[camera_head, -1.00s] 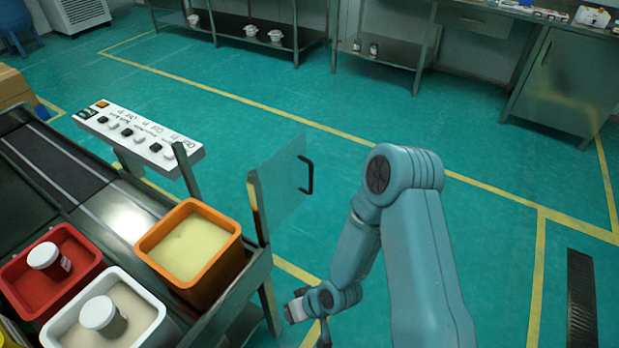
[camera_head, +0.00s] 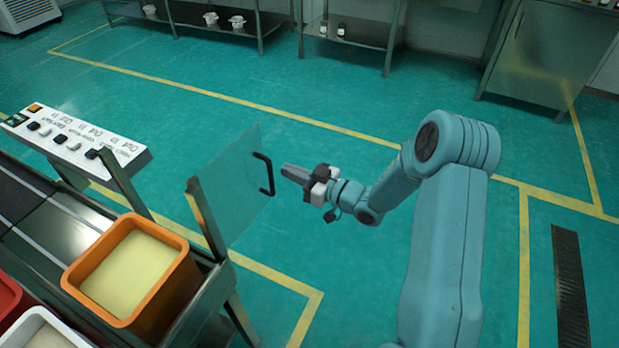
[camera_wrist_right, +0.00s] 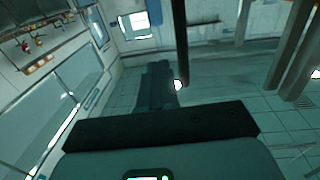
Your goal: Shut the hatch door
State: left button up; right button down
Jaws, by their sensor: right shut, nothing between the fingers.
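The hatch door (camera_head: 228,185) is a clear pane with a dark handle (camera_head: 268,174), hinged on a metal post at the side of the machine. It stands swung open, out from the frame. My right gripper (camera_head: 285,170) is shut and empty. Its tips are just right of the handle in the head view; whether they touch it I cannot tell. In the right wrist view the shut fingers (camera_wrist_right: 158,85) show with a dark vertical bar beyond them, perhaps the handle. My left gripper is in no view.
An orange bin (camera_head: 135,270) of pale powder sits on the machine beside the door post. A white control panel (camera_head: 75,142) stands behind it. Steel shelves (camera_head: 350,30) and a cabinet (camera_head: 545,60) line the back. The green floor around the door is clear.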

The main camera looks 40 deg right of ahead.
jog(key=x, duration=0.5)
jog(key=shift+a, duration=0.3)
jog(key=shift+w, duration=0.1)
